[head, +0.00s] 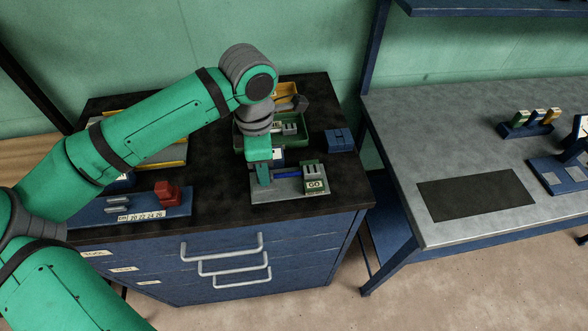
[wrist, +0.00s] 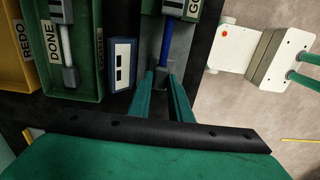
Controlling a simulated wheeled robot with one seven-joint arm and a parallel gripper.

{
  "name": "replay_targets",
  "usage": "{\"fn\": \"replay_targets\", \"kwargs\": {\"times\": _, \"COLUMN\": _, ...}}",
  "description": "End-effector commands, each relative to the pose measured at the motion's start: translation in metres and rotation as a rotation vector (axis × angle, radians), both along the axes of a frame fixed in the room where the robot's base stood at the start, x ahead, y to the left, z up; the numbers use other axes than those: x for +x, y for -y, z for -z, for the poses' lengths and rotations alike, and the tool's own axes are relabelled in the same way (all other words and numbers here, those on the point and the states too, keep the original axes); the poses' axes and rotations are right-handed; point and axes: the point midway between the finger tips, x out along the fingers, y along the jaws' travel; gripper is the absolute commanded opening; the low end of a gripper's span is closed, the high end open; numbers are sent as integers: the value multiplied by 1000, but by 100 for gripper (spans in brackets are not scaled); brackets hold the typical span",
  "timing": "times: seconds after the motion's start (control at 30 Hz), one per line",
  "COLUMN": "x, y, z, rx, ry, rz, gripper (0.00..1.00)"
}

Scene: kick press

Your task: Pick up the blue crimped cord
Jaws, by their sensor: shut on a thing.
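The blue cord (head: 287,175) lies level at the grey plate (head: 262,195) on the black-topped cabinet. In the wrist view the cord (wrist: 166,42) runs from the block marked GO (wrist: 178,6) to a grey end piece between my fingers. My gripper (head: 264,182) points down over the left part of the plate. In the wrist view my gripper (wrist: 162,80) has its two green fingers on either side of the grey end, shut on it. The cord's far end is hidden at the GO block (head: 314,180).
The green tray marked DONE (wrist: 88,85) holds grey-ended pieces, beside the yellow REDO bin (wrist: 18,70). A small blue block (head: 339,139) stands to the right. A blue panel with a red part (head: 167,193) sits at left. A grey bench (head: 400,130) stands across a gap.

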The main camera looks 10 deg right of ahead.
Motion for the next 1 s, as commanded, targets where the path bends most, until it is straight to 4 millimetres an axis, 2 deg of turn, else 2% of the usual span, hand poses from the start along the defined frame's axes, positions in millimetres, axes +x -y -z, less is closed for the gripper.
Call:
{"fn": "replay_targets", "kwargs": {"times": 0.27, "x": 1, "y": -2, "z": -8, "rx": -1, "ry": 1, "rz": -5, "gripper": 0}}
{"fn": "replay_targets", "kwargs": {"times": 0.47, "x": -1, "y": 0, "z": -35, "rx": 0, "ry": 4, "rz": 1, "gripper": 0}}
{"fn": "replay_targets", "kwargs": {"times": 0.77, "x": -47, "y": -25, "z": -95, "rx": 2, "ry": 4, "rz": 2, "gripper": 0}}
{"fn": "replay_targets", "kwargs": {"times": 1.0, "x": -93, "y": -50, "z": -116, "rx": 0, "ry": 2, "rz": 1, "gripper": 0}}
